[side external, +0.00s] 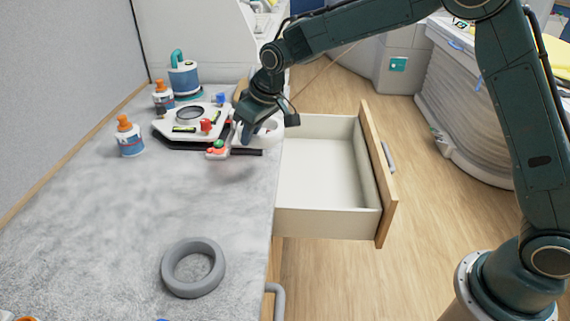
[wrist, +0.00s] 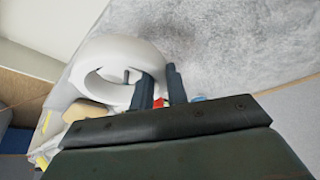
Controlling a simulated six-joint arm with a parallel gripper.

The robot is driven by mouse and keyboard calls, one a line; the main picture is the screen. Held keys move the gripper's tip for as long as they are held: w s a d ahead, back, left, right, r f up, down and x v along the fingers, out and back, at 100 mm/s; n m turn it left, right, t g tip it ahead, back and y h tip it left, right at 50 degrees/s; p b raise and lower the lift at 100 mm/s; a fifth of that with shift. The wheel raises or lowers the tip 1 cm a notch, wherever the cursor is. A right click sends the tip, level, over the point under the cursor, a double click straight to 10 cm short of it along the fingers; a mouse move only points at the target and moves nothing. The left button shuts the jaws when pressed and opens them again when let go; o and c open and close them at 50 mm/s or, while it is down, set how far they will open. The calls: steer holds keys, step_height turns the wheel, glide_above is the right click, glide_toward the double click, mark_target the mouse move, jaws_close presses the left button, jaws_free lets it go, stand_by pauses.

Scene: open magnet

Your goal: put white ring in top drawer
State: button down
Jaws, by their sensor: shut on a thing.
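The white ring (side external: 273,130) is at the counter's right edge, beside the far end of the open top drawer (side external: 318,223). My gripper (side external: 250,130) is over the edge and shut on the ring. In the wrist view, the ring (wrist: 105,52) sits at the fingers of my gripper (wrist: 160,82). One finger shows at the ring's hole and the other outside its wall. The drawer is pulled out, and its visible floor is empty. The side view does not clearly show whether the ring touches the counter.
A grey ring (side external: 193,268) lies at the front of the counter (side external: 110,225). A white tray (side external: 165,130) with small items, a glue bottle (side external: 130,140) and other bottles stand left of my gripper. The middle counter is clear.

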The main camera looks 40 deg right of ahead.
steer(key=s+d+f+m+h, duration=0.1)
steer(key=s+d+f+m, duration=0.1)
steer(key=s+d+f, duration=0.35)
steer(key=s+d+f+m+h, duration=0.1)
steer(key=s+d+f+m, duration=0.15)
steer(key=d, duration=0.55)
steer(key=m+g+h, duration=0.3)
steer(key=m+h, duration=0.1)
steer(key=m, duration=0.9)
glide_above(324, 196)
steer(key=a, duration=0.2)
step_height(324, 196, down, 3)
steer(key=shift+s+d+f, duration=0.15)
steer(key=shift+s+d, duration=0.1)
steer(key=shift+s, duration=0.1)
steer(key=shift+f, duration=0.1)
step_height(324, 196, down, 16)
steer(key=shift+f, duration=0.1)
steer(key=shift+f, duration=1.8)
steer(key=shift+f, duration=0.1)
